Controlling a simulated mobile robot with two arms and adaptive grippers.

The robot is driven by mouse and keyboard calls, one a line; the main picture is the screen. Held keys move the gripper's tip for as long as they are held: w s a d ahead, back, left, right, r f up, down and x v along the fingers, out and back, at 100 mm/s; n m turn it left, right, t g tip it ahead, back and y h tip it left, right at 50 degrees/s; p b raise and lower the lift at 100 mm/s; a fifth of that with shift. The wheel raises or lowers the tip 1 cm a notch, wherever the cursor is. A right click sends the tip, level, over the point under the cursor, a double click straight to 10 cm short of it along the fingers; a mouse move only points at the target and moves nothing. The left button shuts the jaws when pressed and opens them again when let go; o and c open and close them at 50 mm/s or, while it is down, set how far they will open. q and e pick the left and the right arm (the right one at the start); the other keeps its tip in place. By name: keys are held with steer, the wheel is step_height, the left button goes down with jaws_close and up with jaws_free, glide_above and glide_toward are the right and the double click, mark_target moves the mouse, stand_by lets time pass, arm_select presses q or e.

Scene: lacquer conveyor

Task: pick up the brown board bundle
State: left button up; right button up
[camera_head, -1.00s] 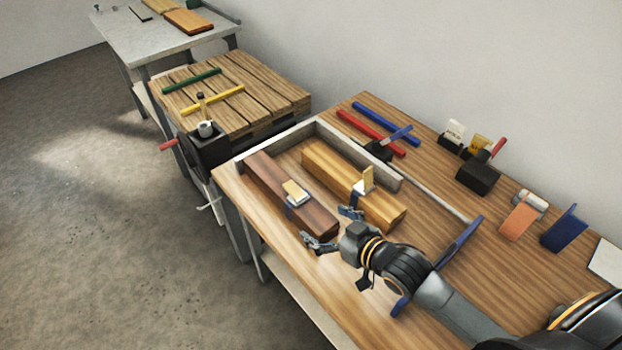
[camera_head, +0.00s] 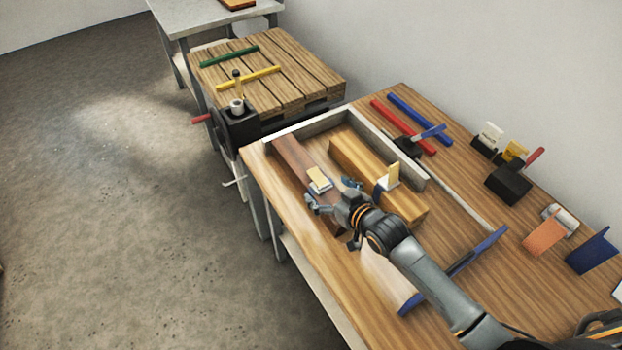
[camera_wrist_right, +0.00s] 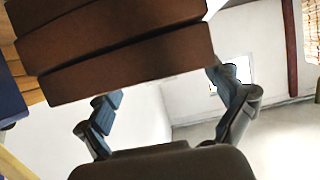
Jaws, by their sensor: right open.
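The brown board bundle (camera_head: 294,154) lies lengthwise on the left side of the workbench, inside a pale raised frame. A blue band and a cream tag (camera_head: 319,179) show near its near end. My right gripper (camera_head: 331,193) is open at this near end, which it partly hides in the head view. In the right wrist view the stacked brown boards (camera_wrist_right: 125,50) fill the upper left, close in front of the spread fingers (camera_wrist_right: 165,110). I cannot tell whether they touch. My left gripper is not in view.
A lighter board bundle (camera_head: 360,163) with a blue band lies parallel, just right of the brown one. The pale frame (camera_head: 385,148) borders both. Red (camera_head: 390,120) and blue (camera_head: 420,118) bars, a black holder (camera_head: 508,184) and a blue-edged piece (camera_head: 478,252) are farther right.

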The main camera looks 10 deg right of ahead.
mark_target(311, 180)
steer(key=x, duration=0.3)
steer(key=shift+w+a+f, duration=0.1)
steer(key=shift+w, duration=0.1)
steer(key=c, duration=1.6)
steer(key=shift+r, duration=0.25)
steer(key=c, duration=0.3)
steer(key=shift+r, duration=0.1)
